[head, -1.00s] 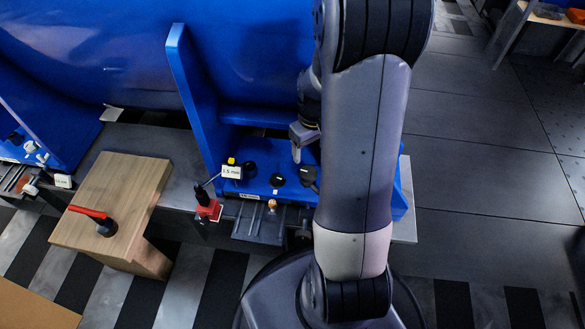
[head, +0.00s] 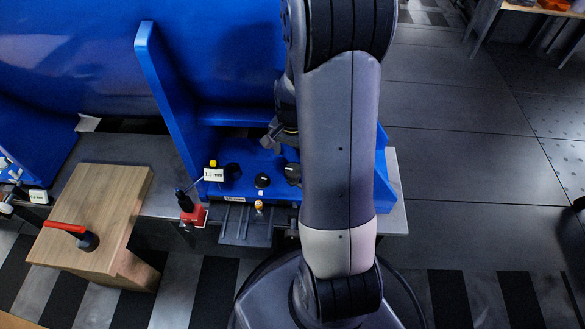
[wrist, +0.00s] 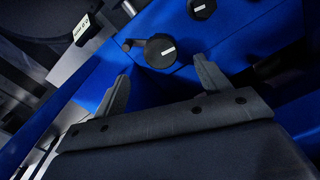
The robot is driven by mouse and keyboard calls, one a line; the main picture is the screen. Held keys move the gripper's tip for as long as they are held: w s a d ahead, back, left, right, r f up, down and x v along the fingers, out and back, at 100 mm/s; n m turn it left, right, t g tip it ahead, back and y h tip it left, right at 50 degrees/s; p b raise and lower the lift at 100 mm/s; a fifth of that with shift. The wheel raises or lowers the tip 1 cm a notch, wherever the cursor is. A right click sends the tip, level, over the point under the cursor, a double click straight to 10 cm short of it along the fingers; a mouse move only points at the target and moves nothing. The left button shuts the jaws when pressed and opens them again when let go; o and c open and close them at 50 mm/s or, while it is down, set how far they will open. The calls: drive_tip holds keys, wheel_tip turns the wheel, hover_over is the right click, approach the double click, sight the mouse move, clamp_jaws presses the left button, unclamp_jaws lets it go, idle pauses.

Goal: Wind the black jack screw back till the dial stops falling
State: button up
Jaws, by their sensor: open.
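Several black round heads sit on the blue motor foot in the head view: one at the left (head: 232,171), one with a white mark (head: 262,181), and one at the right (head: 293,173). I cannot tell for sure which is the jack screw. My gripper (head: 272,136) is above and behind them, open and empty. In the wrist view a black knob with a white mark (wrist: 160,50) lies ahead, between my open fingertips (wrist: 161,70), with no visible contact. The red-based dial gauge (head: 193,214) stands at the left; its tag (head: 214,175) appears to read 1.5 mm.
A wooden block (head: 92,222) with a red-handled tool (head: 75,235) stands at the left. The blue motor body (head: 215,60) and its upright rib (head: 170,95) rise behind. A second black marked knob (wrist: 202,8) shows at the top of the wrist view.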

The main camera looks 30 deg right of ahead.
sight(293, 171)
wheel_tip(293, 171, down, 8)
drive_tip(key=b, duration=0.3)
drive_tip(key=shift+r, duration=0.25)
drive_tip(key=shift+c, duration=0.2)
drive_tip(key=c, duration=0.9)
drive_tip(key=shift+c, duration=0.2)
